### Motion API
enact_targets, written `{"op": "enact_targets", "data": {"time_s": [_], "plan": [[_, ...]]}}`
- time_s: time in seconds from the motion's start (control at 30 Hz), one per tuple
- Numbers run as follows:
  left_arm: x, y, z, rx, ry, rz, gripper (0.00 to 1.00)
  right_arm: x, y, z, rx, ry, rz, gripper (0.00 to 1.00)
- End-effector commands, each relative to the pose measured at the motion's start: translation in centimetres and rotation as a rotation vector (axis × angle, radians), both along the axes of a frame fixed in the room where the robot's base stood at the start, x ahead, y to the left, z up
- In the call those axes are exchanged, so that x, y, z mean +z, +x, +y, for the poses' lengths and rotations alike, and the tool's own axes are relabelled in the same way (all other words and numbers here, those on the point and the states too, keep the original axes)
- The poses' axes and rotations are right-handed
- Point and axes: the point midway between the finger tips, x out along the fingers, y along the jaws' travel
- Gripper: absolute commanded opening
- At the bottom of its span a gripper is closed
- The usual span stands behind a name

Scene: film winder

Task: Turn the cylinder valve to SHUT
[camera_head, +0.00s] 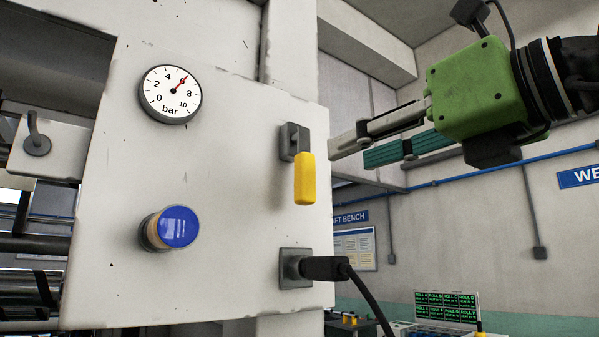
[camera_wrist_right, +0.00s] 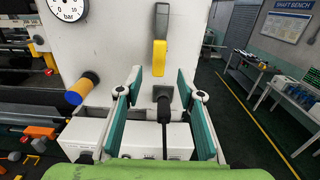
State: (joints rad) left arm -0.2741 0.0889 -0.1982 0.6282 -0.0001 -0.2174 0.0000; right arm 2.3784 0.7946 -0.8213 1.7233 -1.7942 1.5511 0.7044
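The valve lever has a yellow handle (camera_head: 305,180) on a grey mount (camera_head: 290,142) at the right side of the white panel. The handle hangs straight down. No SHUT marking is readable. My right gripper (camera_head: 348,152) is open and empty, just right of the handle in the head view, with its fingers pointing toward the panel. In the right wrist view the yellow handle (camera_wrist_right: 159,57) stands ahead of the gap between the spread fingers (camera_wrist_right: 159,74), apart from both. My left gripper is out of view.
The white panel (camera_head: 225,185) also carries a pressure gauge (camera_head: 170,93) reading about 6 to 7 bar, a blue round knob (camera_head: 178,227) and a black plug (camera_head: 325,268) with a hanging cable below the lever. Free room lies right of the panel.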

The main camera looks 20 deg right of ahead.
Motion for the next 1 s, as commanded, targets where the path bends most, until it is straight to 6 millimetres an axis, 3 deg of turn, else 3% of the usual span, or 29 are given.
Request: {"op": "enact_targets", "data": {"time_s": [0.1,0.27,0.37,0.63,0.97,1.0], "plan": [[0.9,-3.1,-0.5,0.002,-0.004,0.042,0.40,0.1,2.6,0.9,0.001,-0.003,0.008,0.35],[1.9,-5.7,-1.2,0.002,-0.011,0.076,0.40,0.1,5.9,2.2,0.002,-0.003,0.008,0.35],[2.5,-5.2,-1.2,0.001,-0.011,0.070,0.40,0.2,7.7,2.8,0.002,-0.002,0.008,0.35],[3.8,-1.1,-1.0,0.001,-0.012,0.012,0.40,0.1,10.5,3.9,0.004,0.000,0.004,0.35],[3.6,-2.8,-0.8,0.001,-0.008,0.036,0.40,-0.1,10.9,4.0,0.003,0.000,0.004,0.35],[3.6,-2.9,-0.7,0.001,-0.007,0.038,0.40,-0.1,10.9,4.0,0.003,0.000,0.004,0.30]]}}
